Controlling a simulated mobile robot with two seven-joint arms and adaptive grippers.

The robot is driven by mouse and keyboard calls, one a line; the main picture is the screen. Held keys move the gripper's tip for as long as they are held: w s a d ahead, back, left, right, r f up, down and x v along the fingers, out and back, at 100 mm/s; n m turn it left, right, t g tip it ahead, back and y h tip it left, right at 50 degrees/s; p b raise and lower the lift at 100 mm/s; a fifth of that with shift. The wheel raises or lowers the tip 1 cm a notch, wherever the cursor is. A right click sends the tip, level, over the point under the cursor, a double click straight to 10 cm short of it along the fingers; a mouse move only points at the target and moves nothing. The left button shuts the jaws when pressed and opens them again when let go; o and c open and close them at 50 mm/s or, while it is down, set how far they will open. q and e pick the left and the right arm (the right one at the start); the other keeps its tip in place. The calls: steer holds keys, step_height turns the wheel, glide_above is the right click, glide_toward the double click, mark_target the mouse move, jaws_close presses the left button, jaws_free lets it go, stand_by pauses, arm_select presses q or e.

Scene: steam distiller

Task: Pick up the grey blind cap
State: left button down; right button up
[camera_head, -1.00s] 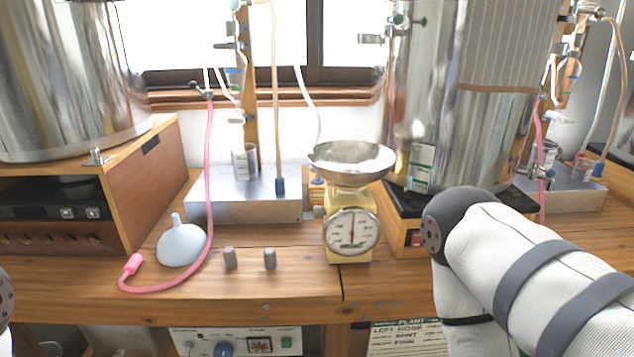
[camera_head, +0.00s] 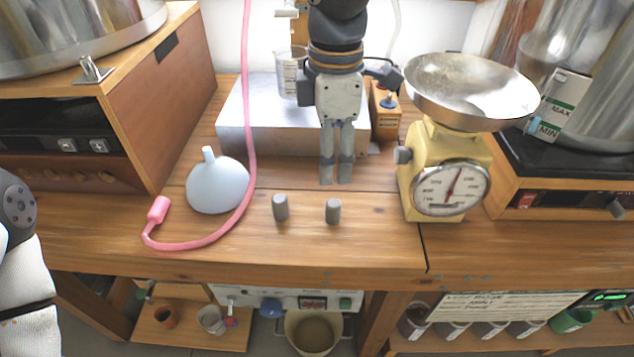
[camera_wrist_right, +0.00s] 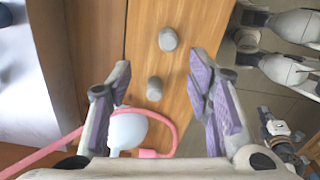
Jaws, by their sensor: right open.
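Two small grey blind caps stand upright near the front of the wooden bench. The left cap (camera_head: 280,207) is nearer the funnel, and the right cap (camera_head: 333,211) is nearer the scale. My right gripper (camera_head: 336,181) points down just behind the right cap, higher than the caps and apart from both. In the right wrist view its purple-padded fingers (camera_wrist_right: 160,72) are spread wide and empty. There the left cap (camera_wrist_right: 154,88) shows between the fingers and the right cap (camera_wrist_right: 168,39) beyond their tips. My left arm shows at the left edge, its gripper out of view.
A pale funnel (camera_head: 217,184) and pink hose (camera_head: 249,100) lie left of the caps. A yellow scale (camera_head: 450,180) with a metal pan stands right. A metal box (camera_head: 262,115) stands behind. The bench front before the caps is clear.

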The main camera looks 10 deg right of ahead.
mark_target(333, 203)
steer(key=s+f, duration=0.2)
steer(key=f, duration=0.1)
steer(key=shift+s+f, duration=0.2)
steer(key=shift+s, duration=0.05)
steer(key=f, duration=0.5)
steer(key=w+f, duration=0.1)
steer(key=f, duration=0.1)
steer(key=shift+d+f+b, duration=0.15)
steer(key=shift+f+b, duration=0.05)
steer(key=shift+b, duration=0.15)
arm_select(q)
steer(key=s, duration=0.1)
steer(key=s+f, duration=0.1)
steer(key=shift+s, duration=0.4)
arm_select(e)
jaws_close()
